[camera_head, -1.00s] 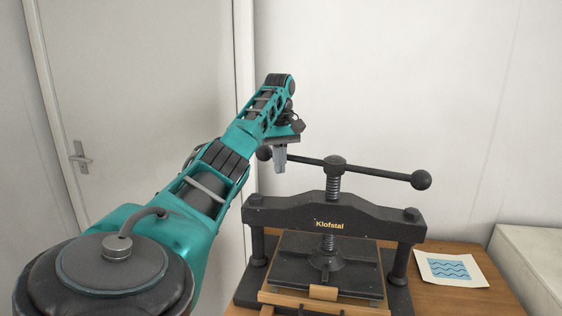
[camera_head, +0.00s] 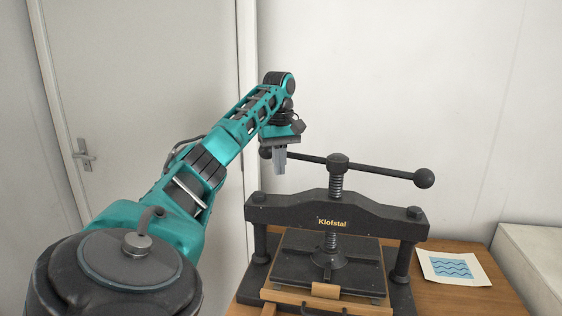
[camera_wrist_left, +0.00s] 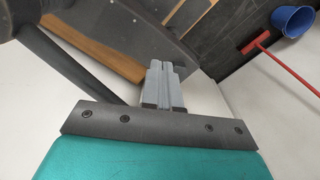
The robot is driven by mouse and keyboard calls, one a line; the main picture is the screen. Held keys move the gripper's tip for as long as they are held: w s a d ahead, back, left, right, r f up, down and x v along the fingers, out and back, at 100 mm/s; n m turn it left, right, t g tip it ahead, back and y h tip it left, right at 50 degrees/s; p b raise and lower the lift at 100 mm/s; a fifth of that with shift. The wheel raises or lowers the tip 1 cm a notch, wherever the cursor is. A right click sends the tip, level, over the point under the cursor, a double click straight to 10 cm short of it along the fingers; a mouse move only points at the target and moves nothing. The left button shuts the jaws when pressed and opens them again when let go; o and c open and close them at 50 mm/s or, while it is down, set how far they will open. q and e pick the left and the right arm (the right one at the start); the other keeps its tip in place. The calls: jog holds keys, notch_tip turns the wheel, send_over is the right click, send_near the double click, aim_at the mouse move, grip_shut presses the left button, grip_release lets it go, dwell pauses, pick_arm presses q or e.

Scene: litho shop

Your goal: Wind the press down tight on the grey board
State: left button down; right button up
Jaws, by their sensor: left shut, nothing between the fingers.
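The dark press (camera_head: 300,212), marked Klofstal, stands on the wooden bench. Its long handle bar (camera_head: 378,172) with a ball at each end crosses the top of the threaded screw. The dark platen (camera_head: 326,262) hangs on the screw, with a wooden board edge showing under its front. I cannot make out the grey board. My left gripper (camera_head: 280,170) points down, shut and empty, by the left end of the bar; I cannot tell whether it touches. Its shut fingers (camera_wrist_left: 166,80) also show in the left wrist view. My right gripper is not in view.
A print with blue waves (camera_head: 452,268) lies on the bench (camera_head: 465,300) right of the press. A pale box-like surface (camera_head: 535,255) stands at the far right. A door (camera_head: 150,90) is behind my left arm. The left wrist view shows a blue bucket (camera_wrist_left: 292,20) and a red pole (camera_wrist_left: 285,67) on the floor.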

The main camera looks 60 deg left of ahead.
pick_arm(q)
notch_tip(320, 180, up, 9)
jog(key=shift+d, duration=0.2)
dwell(0.8)
jog(key=shift+s, duration=0.1)
dwell(1.8)
